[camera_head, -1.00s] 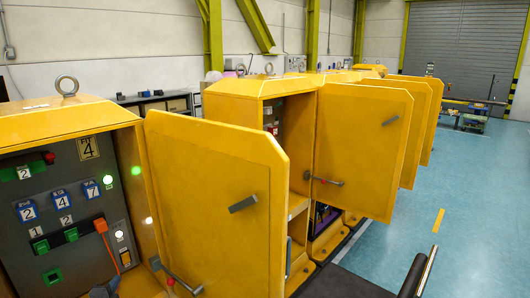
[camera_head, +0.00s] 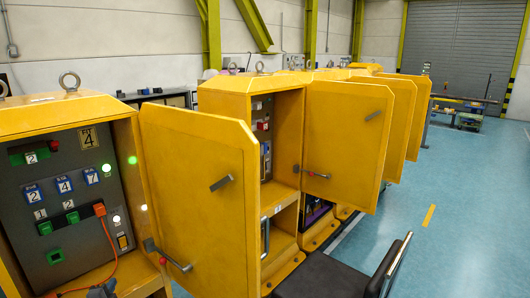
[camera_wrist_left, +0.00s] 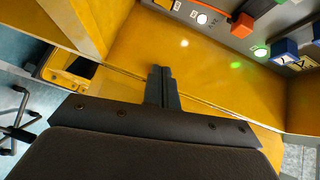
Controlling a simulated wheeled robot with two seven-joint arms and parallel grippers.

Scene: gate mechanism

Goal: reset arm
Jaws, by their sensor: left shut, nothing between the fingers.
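My left gripper (camera_wrist_left: 160,72) is shut and empty in the left wrist view, its two dark fingers together in front of a yellow cabinet surface. In the head view only a dark part of it (camera_head: 103,290) shows at the bottom edge, in front of the open cabinet. The cabinet's grey control panel (camera_head: 88,215) carries numbered blocks, an orange plug (camera_head: 99,210) with a red cord, and lit green and white lamps. The panel's lower edge also shows at the top right of the wrist view (camera_wrist_left: 232,38). My right gripper is not in view.
The cabinet's yellow door (camera_head: 200,195) stands open to the right of the panel. More yellow cabinets with open doors (camera_head: 345,140) stand in a row behind. A dark flat surface with a metal bar (camera_head: 398,262) is at the bottom. Blue floor (camera_head: 465,215) is clear at right.

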